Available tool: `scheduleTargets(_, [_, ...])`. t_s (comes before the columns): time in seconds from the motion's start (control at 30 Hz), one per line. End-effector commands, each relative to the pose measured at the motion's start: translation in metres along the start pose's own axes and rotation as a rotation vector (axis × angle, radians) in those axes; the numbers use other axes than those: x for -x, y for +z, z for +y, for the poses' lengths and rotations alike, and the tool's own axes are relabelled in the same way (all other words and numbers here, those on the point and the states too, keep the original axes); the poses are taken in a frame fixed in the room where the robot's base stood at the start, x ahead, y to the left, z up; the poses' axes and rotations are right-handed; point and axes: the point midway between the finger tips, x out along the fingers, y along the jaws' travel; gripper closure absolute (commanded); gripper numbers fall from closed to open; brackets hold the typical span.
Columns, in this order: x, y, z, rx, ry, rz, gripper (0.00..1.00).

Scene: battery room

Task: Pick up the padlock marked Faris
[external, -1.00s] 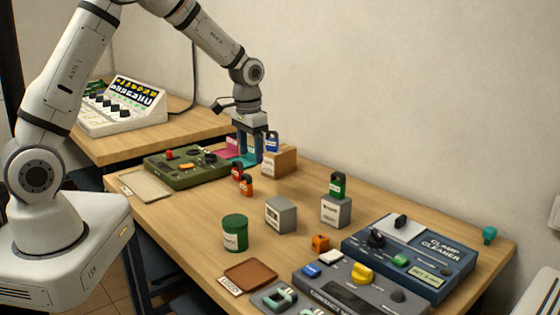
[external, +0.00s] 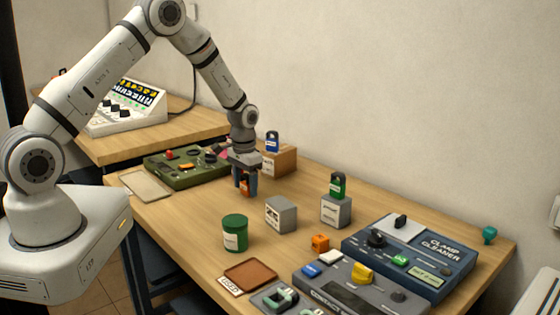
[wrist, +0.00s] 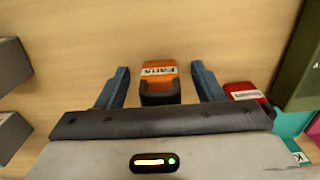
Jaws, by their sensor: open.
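The orange padlock (wrist: 159,80) with a white label reading "Faris" stands on the table, seen from above in the wrist view. My gripper (wrist: 160,85) is open, with one blue finger on each side of this padlock and a visible gap on both sides. In the external view my gripper (external: 245,188) points down at the table, and the orange padlock (external: 245,188) shows between its fingers. A red padlock (wrist: 243,91) with a white label is just outside the right finger in the wrist view; its name is too small to read.
A blue padlock (external: 272,142) sits on a wooden block (external: 284,162) behind my gripper. A green padlock (external: 338,186) sits on a grey block (external: 335,211). Another grey block (external: 281,214) and a green canister (external: 235,233) stand nearer. A green panel (external: 180,175) lies left.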

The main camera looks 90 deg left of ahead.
Motion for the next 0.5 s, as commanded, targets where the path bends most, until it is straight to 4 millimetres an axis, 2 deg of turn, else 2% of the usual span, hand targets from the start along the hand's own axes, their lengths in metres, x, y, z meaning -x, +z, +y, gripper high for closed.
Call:
scheduleTargets(0.23, [-0.0013,-0.0005,0.0001,0.0,0.0,0.002,0.39])
scheduleTargets(0.5, [-0.001,-0.0004,0.0001,0.0,0.0,0.002,0.61])
